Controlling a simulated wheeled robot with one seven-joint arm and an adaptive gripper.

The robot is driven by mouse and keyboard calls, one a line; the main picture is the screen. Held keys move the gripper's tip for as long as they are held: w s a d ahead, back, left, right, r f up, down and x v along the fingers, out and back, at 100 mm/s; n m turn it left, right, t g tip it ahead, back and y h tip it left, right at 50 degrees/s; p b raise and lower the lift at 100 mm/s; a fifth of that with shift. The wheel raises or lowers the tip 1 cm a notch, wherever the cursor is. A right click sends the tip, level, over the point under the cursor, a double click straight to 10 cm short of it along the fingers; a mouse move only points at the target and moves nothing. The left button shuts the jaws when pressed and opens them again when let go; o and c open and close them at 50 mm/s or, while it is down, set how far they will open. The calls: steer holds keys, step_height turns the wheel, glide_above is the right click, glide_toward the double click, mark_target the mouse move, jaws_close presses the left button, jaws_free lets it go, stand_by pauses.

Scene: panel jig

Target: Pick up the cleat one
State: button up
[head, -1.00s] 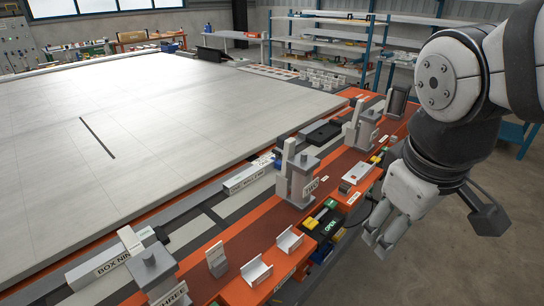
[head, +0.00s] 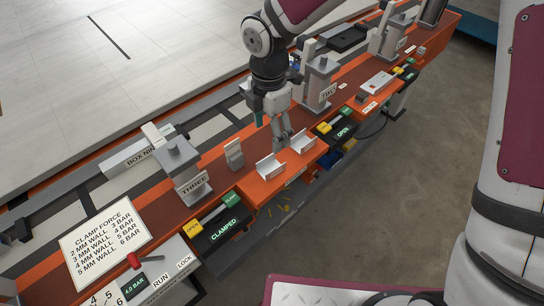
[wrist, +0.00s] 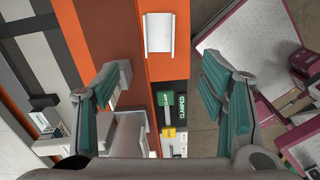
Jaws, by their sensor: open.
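Two white open-channel brackets, likely cleats, lie on an orange ledge: a left one (head: 269,166) and a right one (head: 301,142) in the head view. I cannot read which is cleat one. One white bracket (wrist: 159,33) shows at the top of the wrist view, ahead of my fingertips. My gripper (head: 283,143) points down beside the two brackets in the head view. It is open, with nothing between its teal-padded fingers (wrist: 165,88) in the wrist view. Whether a fingertip touches a bracket is unclear.
A grey clamp post marked THREE (head: 182,165) and a small grey upright piece (head: 234,155) stand left of the brackets. Post TWO (head: 320,82) stands to the right. Control boxes read CLAMPED (head: 222,229) and OPEN (head: 343,131). Open floor lies in front of the bench.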

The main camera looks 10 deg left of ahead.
mark_target(269, 171)
steer(key=f, duration=1.4)
steer(key=shift+s+a+p, duration=0.1)
steer(key=shift+a+p, duration=0.1)
steer(key=shift+p, duration=0.1)
steer(key=shift+c, duration=0.6)
steer(key=c, duration=1.2)
